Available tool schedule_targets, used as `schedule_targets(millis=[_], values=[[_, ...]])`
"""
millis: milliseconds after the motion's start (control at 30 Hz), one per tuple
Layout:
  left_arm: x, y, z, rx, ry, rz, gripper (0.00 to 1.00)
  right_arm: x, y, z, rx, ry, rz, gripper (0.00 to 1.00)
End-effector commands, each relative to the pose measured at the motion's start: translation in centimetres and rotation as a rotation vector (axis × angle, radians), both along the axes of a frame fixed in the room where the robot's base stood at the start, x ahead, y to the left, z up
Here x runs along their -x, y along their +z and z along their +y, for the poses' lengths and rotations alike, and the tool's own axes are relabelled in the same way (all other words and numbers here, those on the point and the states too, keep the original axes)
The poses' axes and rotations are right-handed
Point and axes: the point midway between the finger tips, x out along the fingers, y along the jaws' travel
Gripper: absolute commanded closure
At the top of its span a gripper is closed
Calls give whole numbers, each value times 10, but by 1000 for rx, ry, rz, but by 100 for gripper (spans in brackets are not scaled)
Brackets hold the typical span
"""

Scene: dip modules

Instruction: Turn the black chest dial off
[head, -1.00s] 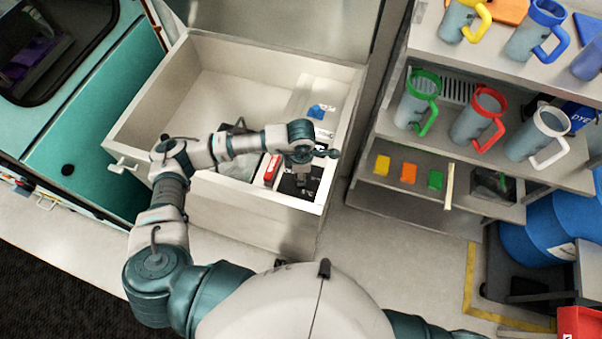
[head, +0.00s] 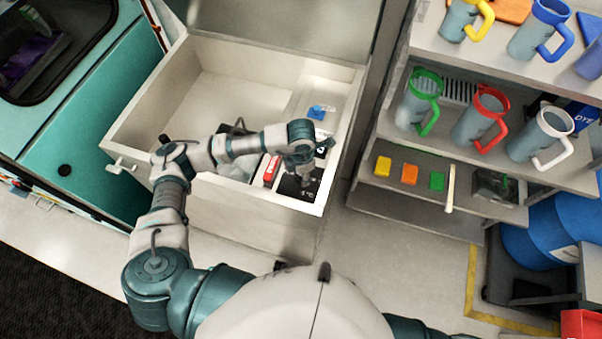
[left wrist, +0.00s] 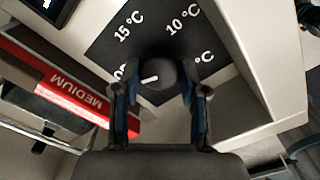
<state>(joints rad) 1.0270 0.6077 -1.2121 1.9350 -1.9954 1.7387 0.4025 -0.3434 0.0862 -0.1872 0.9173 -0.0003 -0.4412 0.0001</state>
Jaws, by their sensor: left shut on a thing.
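The black dial (left wrist: 157,77) has a short white mark on its face. It sits on a black panel (left wrist: 150,30) printed with "15°C", "10°C" and other partly hidden labels. The mark points left, toward a label half covered by a finger. My left gripper (left wrist: 160,95) has one finger on each side of the dial and is shut on it. In the head view the left gripper (head: 306,178) reaches down into the front right corner of the open white chest (head: 150,105), over the panel (head: 291,187); the dial itself is hidden there. My right gripper is out of view.
A red box marked "MEDIUM" (left wrist: 70,85) lies beside the panel. The chest wall (left wrist: 240,60) rises close on the other side. In the head view, shelves (head: 470,185) with mugs and coloured blocks stand to the right. The chest's left part is empty.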

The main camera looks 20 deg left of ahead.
Motion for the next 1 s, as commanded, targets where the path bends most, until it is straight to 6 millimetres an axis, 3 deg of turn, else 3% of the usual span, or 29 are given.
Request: schedule_targets(millis=[233,267,333,367,733,867,1000], values=[[-3,2,0,2,5,-8,92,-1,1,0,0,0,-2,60],[-3,2,0,2,5,-8,52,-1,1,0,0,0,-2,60],[-2,2,0,2,4,-8,35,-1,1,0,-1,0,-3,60],[-2,2,0,2,4,-7,32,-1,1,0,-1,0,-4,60],[-1,7,0,2,1,-6,32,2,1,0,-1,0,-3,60],[-2,27,0,2,2,-8,32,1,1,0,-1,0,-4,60],[-3,60,0,3,1,-8,32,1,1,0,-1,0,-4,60]])
